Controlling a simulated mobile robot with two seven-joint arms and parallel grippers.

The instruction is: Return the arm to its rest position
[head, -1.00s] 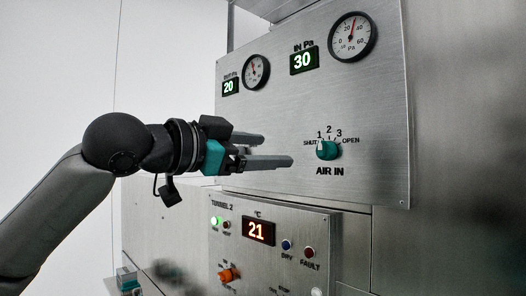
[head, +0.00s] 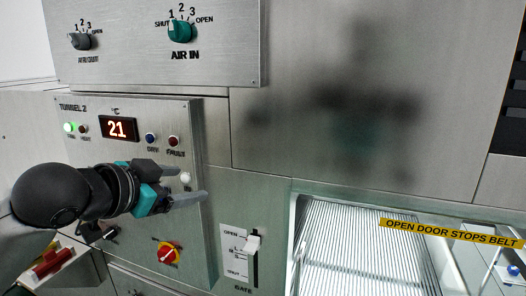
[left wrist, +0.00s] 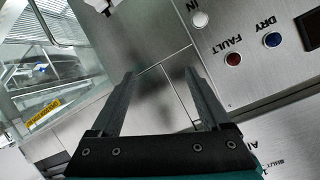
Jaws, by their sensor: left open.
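My left gripper (head: 192,184) reaches in from the left in the head view, in front of the Tunnel 2 panel. Its two fingers are apart with nothing between them. In the left wrist view the open fingers (left wrist: 155,95) frame bare steel with panel seams. The green AIR IN knob (head: 180,31) is on the upper panel, clear of the gripper, its pointer toward the SHUT side. My right gripper is not in view.
The Tunnel 2 panel has a red 21 display (head: 119,128) and a red-yellow switch (head: 168,252). A GATE slider (head: 253,243) is right of the gripper. A conveyor opening (head: 345,250) carries a yellow label (head: 450,232). Bare steel (head: 350,110) lies at upper right.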

